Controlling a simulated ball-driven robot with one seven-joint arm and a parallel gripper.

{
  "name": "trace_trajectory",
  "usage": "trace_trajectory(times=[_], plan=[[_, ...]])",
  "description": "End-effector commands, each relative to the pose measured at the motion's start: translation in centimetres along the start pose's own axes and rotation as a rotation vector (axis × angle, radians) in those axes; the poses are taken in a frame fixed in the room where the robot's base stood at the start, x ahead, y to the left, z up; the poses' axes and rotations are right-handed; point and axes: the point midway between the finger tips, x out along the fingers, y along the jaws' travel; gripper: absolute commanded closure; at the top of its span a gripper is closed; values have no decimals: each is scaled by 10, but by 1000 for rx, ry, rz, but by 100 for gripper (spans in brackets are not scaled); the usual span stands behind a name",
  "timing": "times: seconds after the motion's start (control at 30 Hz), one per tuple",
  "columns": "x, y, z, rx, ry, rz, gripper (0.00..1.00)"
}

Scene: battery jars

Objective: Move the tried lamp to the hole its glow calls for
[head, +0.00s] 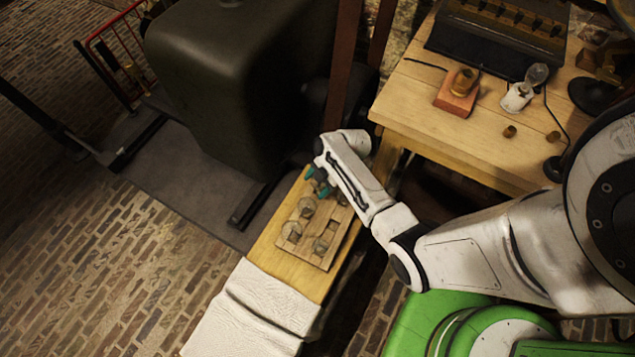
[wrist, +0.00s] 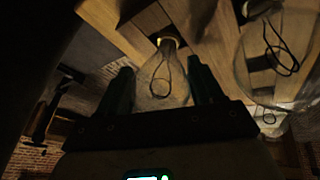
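A wooden board with square holes (head: 318,262) lies on a low bench, with several clear glass lamps in it. Two of these are a lamp near the board's middle (head: 307,207) and a lamp at its left edge (head: 291,231). My gripper (head: 318,180) is low over the board's far end. In the wrist view, its dark fingers (wrist: 163,88) stand on either side of a clear lamp with a looped filament (wrist: 162,72). That lamp's brass base is at the wood; whether the fingers touch the glass is unclear. No glow shows. Which lamp was tried cannot be told.
A second clear lamp (wrist: 278,45) stands close at the right in the wrist view. On the higher table are a white stand with a glass bulb (head: 517,97), a reddish block with a brass fitting (head: 457,97) and a dark box (head: 495,40). White cloth (head: 250,305) covers the bench's near end.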

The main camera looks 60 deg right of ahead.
Motion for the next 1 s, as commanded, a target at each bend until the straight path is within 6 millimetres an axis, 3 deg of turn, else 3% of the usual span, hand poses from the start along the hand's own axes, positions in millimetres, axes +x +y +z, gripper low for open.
trace_trajectory(times=[0.2,0.53,1.0], plan=[[0,0,0,0,0,0,13],[-6,0,0,0,0,1,13],[-86,1,0,0,-1,3,13]])
